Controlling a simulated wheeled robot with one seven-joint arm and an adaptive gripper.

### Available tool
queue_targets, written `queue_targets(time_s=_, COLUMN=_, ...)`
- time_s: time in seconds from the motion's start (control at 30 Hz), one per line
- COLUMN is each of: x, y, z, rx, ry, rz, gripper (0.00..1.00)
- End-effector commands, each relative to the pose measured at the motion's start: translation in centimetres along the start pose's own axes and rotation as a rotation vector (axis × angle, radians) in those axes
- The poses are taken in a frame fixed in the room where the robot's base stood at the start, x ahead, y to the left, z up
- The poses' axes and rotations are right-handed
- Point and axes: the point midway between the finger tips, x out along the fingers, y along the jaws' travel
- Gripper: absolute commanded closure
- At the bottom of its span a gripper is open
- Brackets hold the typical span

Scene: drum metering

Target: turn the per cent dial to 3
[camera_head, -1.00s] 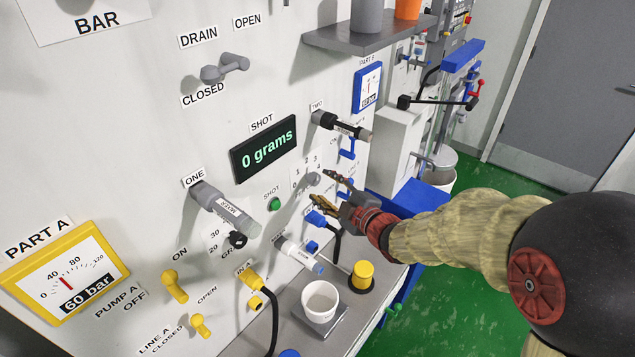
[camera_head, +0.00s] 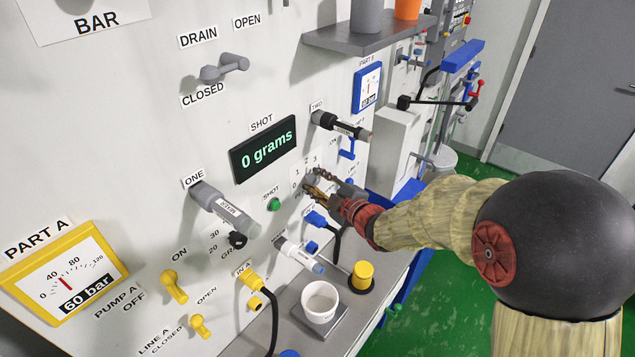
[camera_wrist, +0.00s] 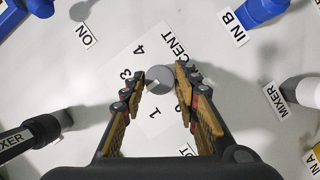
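The per cent dial (camera_wrist: 161,77) is a small grey round knob on the white panel, with a numbered scale beside it. In the wrist view I can read 4, 3 and 1 on the scale; part of it is hidden by the fingers. A pale mark shows near the dial's lower left, but I cannot tell its exact reading. My gripper (camera_wrist: 160,84) is open, with one finger on each side of the dial. I cannot tell if either finger touches it. In the head view my gripper (camera_head: 312,182) covers most of the dial.
The green shot button (camera_head: 274,205) is left of my gripper, under the display (camera_head: 264,149) reading 0 grams. The blue IN B fitting (camera_head: 314,219) is just below; the black mixer handle (camera_head: 342,125) is above. A white cup (camera_head: 320,302) stands on the shelf below.

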Motion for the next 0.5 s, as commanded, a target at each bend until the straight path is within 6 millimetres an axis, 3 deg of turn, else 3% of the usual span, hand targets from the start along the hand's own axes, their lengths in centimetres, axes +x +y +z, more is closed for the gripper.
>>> queue_targets(time_s=0.5, x=-0.01, y=-0.03, z=0.01, rx=0.001, ry=0.0, rz=-0.001, gripper=0.97)
